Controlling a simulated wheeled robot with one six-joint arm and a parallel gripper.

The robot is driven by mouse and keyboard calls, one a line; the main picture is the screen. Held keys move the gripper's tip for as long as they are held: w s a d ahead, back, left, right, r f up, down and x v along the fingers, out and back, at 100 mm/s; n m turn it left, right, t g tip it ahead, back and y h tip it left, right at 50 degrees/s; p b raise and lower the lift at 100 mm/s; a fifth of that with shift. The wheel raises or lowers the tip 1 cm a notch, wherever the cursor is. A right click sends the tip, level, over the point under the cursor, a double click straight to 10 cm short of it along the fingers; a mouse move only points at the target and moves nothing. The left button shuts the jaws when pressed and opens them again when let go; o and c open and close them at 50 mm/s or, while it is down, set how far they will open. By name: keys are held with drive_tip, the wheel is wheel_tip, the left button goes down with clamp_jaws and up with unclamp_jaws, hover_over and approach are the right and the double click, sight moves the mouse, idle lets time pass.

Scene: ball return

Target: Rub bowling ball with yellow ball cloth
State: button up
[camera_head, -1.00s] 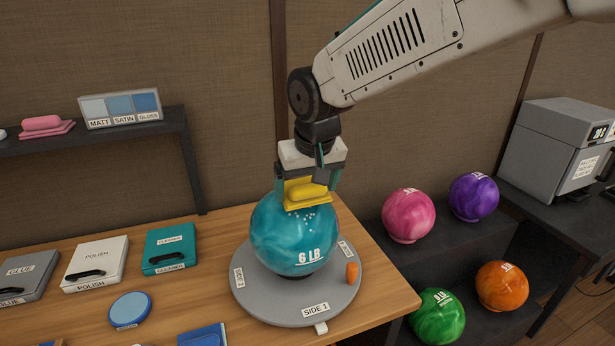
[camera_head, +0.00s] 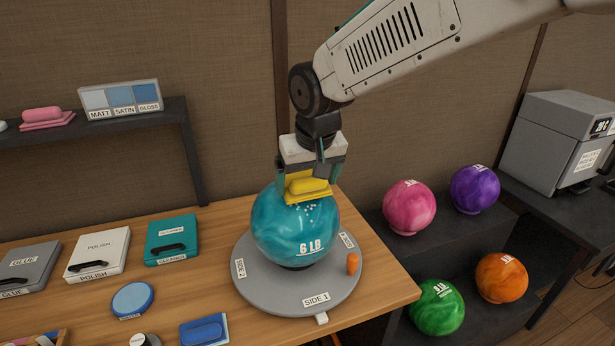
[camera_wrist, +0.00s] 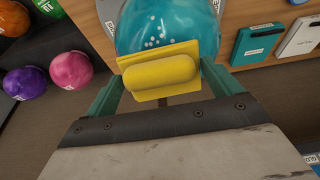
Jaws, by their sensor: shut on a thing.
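The teal bowling ball (camera_head: 296,232), marked 6 LB, rests on a round grey turntable (camera_head: 262,289) on the wooden bench. The turntable's label SIDE 1 faces the front. My gripper (camera_head: 308,186) is shut on the yellow ball cloth (camera_head: 309,187), at the top back of the ball. In the wrist view the cloth (camera_wrist: 160,72) sits between the teal fingers, a padded yellow block on a flat yellow sheet. The ball (camera_wrist: 170,25) is right behind it. The cloth appears to touch the ball, but its underside is hidden.
Pink (camera_head: 409,208), purple (camera_head: 475,188), orange (camera_head: 502,278) and green (camera_head: 437,306) balls sit on dark shelves at right. Glue, polish and cleaner cases lie on the bench at left. A blue round pad (camera_head: 132,299) and blue cloth (camera_head: 204,330) lie nearer.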

drive_tip(key=shift+w+f, duration=0.2)
drive_tip(key=shift+f, duration=0.5)
drive_tip(key=shift+a, duration=0.1)
drive_tip(key=shift+s+a, duration=0.2)
drive_tip(key=shift+a, duration=0.4)
drive_tip(key=shift+s+a, duration=0.2)
drive_tip(key=shift+a, duration=0.4)
drive_tip(key=shift+w+d, duration=0.2)
drive_tip(key=shift+d, duration=0.45)
drive_tip(key=shift+w+d, duration=0.2)
drive_tip(key=shift+d, duration=0.4)
drive_tip(key=shift+s+a, duration=0.2)
drive_tip(key=shift+a, duration=0.45)
drive_tip(key=shift+s+a, duration=0.2)
drive_tip(key=shift+a, duration=0.4)
drive_tip(key=shift+v, duration=3.05)
